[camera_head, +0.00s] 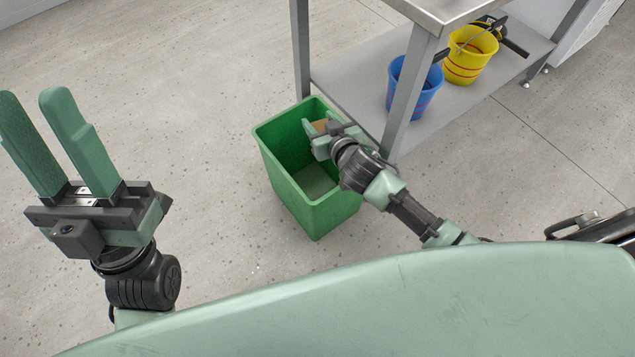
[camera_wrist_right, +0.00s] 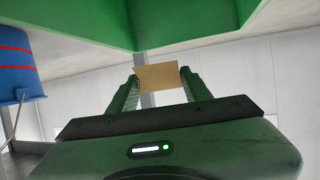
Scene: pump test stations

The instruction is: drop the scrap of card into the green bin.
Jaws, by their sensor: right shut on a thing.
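The green bin (camera_head: 330,212) stands upright on the floor, its mouth facing up; its inner floor looks empty where visible. My right gripper (camera_head: 315,138) is at the bin's mouth, by the far right rim, in the head view. It is shut on the brown scrap of card (camera_head: 321,126). In the right wrist view the card (camera_wrist_right: 157,77) sits between the two fingertips, with green bin wall (camera_wrist_right: 75,20) above. How deep the card is relative to the rim is hard to tell. My left gripper (camera_head: 32,95) is open and empty, left of the bin over the floor.
A metal table (camera_head: 450,12) stands right behind the bin, one leg (camera_head: 409,95) close to my right gripper. Its lower shelf (camera_head: 350,92) holds a blue bucket (camera_head: 412,85) and a yellow bucket (camera_head: 470,57). The floor left of the bin is clear.

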